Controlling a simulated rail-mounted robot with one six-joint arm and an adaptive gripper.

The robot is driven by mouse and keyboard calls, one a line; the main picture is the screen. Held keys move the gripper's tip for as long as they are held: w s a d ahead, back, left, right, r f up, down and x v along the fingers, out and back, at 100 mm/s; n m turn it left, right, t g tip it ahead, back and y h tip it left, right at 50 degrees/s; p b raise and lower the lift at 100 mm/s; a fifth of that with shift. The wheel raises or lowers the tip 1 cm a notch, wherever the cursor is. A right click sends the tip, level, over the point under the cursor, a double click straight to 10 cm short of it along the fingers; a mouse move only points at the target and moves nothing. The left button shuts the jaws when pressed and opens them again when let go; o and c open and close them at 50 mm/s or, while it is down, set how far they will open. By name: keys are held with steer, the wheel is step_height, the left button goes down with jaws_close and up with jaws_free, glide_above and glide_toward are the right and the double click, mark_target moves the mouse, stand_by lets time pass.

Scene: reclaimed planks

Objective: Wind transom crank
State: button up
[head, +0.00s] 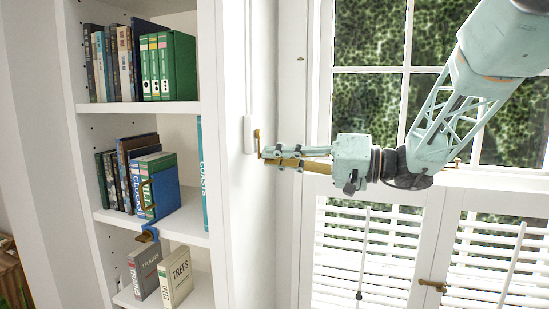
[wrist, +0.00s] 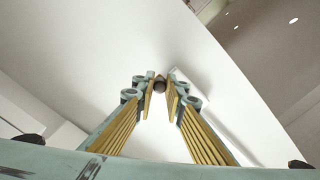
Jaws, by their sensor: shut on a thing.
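The transom crank (head: 257,139) is a small brass-coloured arm on a white housing (head: 249,133) fixed to the white wall beside the window. My gripper (head: 265,155) reaches in from the right and its fingertips are at the lower end of the crank. In the wrist view, a dark round knob (wrist: 160,84) sits between the fingertips of my gripper (wrist: 160,92), which is shut on it. The fingers hide part of the crank's lower end in the head view.
A white bookshelf (head: 150,107) with several books stands to the left of the crank. The window (head: 365,110) with louvred shutters (head: 363,250) and a brass latch (head: 433,285) is behind my arm.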

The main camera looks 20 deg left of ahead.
steer(key=shift+s+m+b, duration=0.25)
steer(key=shift+m+b, duration=0.05)
steer(key=shift+m, duration=0.1)
steer(key=s+r+m+p, duration=0.2)
steer(key=r+m+p, duration=0.2)
steer(key=m, duration=0.7)
steer(key=s+r+m+p, duration=0.2)
steer(key=r+m+p, duration=0.3)
steer(key=m, duration=0.7)
steer(key=shift+s+p, duration=0.2)
steer(key=shift+p, duration=1)
steer(key=shift+a, duration=0.1)
steer(key=o, duration=0.8)
steer(key=shift+o, duration=0.2)
